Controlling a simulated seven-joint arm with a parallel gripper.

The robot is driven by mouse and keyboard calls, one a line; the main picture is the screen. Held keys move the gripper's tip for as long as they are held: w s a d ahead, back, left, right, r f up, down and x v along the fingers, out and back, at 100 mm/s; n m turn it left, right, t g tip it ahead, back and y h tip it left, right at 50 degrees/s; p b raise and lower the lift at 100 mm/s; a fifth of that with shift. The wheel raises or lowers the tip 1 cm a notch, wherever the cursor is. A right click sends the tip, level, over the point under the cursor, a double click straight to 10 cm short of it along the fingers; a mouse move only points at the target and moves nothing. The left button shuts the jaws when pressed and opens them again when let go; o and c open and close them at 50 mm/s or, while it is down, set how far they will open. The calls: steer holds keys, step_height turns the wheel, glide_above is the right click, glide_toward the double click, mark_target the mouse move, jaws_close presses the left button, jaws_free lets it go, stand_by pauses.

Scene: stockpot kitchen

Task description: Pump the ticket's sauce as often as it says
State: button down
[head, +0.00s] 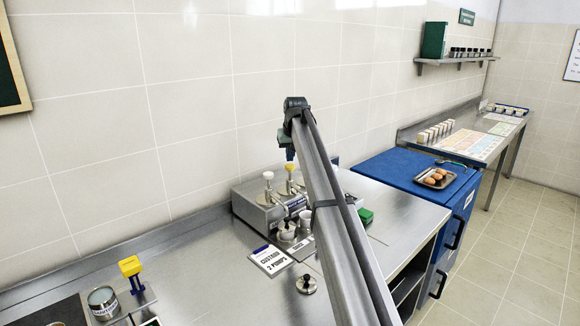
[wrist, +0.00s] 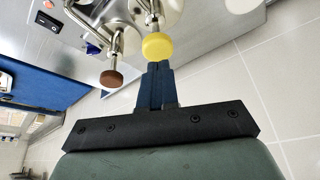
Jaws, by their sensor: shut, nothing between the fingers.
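The ticket (head: 270,260) lies on the steel counter and reads "CUSTARD 2 PUMPS". Behind it stands a steel sauce dispenser (head: 250,205) with pump heads. One has a cream knob (head: 268,175), and one to its right has a yellow knob (head: 290,167). In the wrist view, the yellow knob (wrist: 157,46) is beside a brown knob (wrist: 111,78), which my arm hides in the head view. My gripper (head: 291,158) is shut and empty, fingers pointing down just above the yellow knob. In the wrist view its blue fingertips (wrist: 158,65) appear at the knob's edge; contact cannot be told.
Pale cups (head: 306,218) stand before the dispenser. A round lid with a knob (head: 306,285) lies on the counter near my arm. A can (head: 103,301) and a yellow-topped item (head: 130,266) are at left. A tray of eggs (head: 436,178) sits on the blue unit.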

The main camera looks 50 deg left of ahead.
mark_target(290, 166)
steer(key=shift+f, duration=0.25)
steer(key=shift+f, duration=1.9)
steer(key=shift+r, duration=2.1)
steer(key=shift+f, duration=0.2)
steer(key=shift+f, duration=1.9)
steer(key=shift+r, duration=2.1)
